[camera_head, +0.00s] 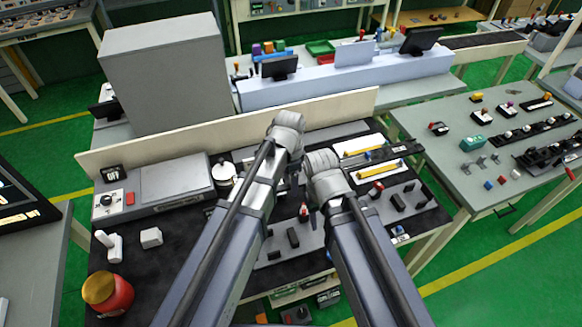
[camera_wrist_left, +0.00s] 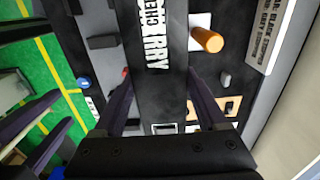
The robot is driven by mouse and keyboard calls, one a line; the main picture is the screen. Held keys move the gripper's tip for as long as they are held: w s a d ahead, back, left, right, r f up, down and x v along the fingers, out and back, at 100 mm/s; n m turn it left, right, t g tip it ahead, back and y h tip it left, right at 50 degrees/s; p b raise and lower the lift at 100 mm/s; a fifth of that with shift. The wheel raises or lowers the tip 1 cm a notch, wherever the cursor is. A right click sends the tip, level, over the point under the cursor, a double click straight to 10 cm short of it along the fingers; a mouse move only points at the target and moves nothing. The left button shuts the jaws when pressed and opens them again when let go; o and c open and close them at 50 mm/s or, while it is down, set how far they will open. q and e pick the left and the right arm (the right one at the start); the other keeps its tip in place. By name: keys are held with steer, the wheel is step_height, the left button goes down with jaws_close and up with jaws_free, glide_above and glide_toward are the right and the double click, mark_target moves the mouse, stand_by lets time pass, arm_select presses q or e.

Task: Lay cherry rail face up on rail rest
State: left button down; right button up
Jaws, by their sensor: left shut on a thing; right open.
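The cherry rail (camera_wrist_left: 153,30) is a dark bar with white "CHERRY" lettering facing the left wrist camera. My left gripper (camera_wrist_left: 163,103) is shut on it, fingers either side, and it runs away from the gripper. In the head view my left gripper (camera_head: 287,133) is above the bench, its fingers hidden by the wrist. A black bar (camera_head: 388,154) beyond my right wrist appears to be the same rail. I cannot clearly make out the rail rest.
White trays with yellow rods (camera_head: 376,171) lie right of my wrists, and a grey tray with black blocks (camera_head: 408,198) is nearer. A low cream wall (camera_head: 225,133) closes the bench's back. A grey box (camera_head: 178,180) and a red jar (camera_head: 108,294) stand left.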

arm_select(q)
steer(key=shift+s+r, duration=0.1)
arm_select(e)
steer(key=shift+s, duration=0.1)
arm_select(q)
steer(key=w+a+f+b, duration=0.1)
steer(key=w+a, duration=0.3)
steer(key=w, duration=0.5)
steer(key=w+a, duration=0.4)
steer(key=w, duration=0.6)
steer(key=w+a+f+b, duration=0.1)
steer(key=w+a, duration=0.2)
steer(key=w, duration=0.6)
steer(key=f+b, duration=0.7)
steer(key=shift+s+a+f, duration=0.1)
steer(key=shift+a+f, duration=0.1)
steer(key=shift+f, duration=0.05)
arm_select(e)
step_height(320, 180, down, 9)
steer(key=shift+f, duration=0.2)
arm_select(q)
steer(key=shift+f+b, duration=1.1)
steer(key=shift+b, duration=0.25)
arm_select(e)
steer(key=shift+f, duration=1.1)
arm_select(q)
jaws_free()
steer(key=shift+r, duration=0.15)
arm_select(e)
steer(key=shift+r, duration=0.15)
